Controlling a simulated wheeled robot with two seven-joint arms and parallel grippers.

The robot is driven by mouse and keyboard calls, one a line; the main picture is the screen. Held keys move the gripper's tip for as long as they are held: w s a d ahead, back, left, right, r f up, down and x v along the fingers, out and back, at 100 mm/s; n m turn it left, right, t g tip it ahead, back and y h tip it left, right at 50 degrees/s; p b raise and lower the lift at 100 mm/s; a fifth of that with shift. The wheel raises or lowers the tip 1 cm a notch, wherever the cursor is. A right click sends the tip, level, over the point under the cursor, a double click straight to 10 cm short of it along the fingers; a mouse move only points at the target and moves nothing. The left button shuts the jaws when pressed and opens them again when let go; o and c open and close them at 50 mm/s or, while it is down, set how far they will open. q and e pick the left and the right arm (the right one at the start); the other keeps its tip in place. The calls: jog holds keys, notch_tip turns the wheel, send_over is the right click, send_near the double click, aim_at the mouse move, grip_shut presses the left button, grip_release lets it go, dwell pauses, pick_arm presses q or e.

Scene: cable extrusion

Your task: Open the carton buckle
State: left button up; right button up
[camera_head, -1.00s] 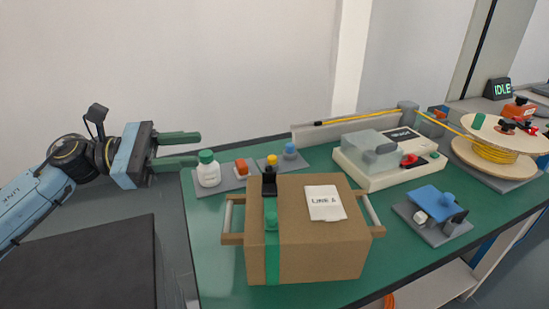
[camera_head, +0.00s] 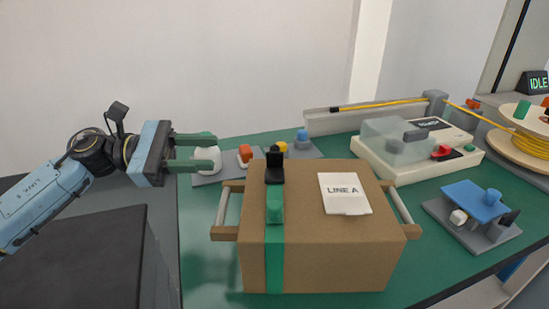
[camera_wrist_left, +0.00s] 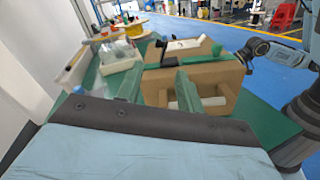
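The brown carton (camera_head: 325,245) stands on the green table with a white "LINE A" label on top. A green strap (camera_head: 275,255) runs over its left part, with a green buckle piece (camera_head: 275,204) and a black buckle part (camera_head: 274,167) on the top. My left gripper (camera_head: 214,153) is open and empty, left of and behind the carton, apart from it. In the left wrist view the open green fingers (camera_wrist_left: 155,88) point toward the carton (camera_wrist_left: 195,75). My right gripper is not in view.
Small coloured parts lie on a grey tray behind the carton. A machine with a clear cover (camera_head: 395,142) and a blue fixture (camera_head: 476,202) stand to the right. Side handles (camera_head: 399,204) stick out from the carton.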

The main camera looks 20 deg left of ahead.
aim_at(274, 151)
pick_arm(q)
jog(key=x, duration=1.3)
jog(key=shift+a, duration=0.1)
grip_shut()
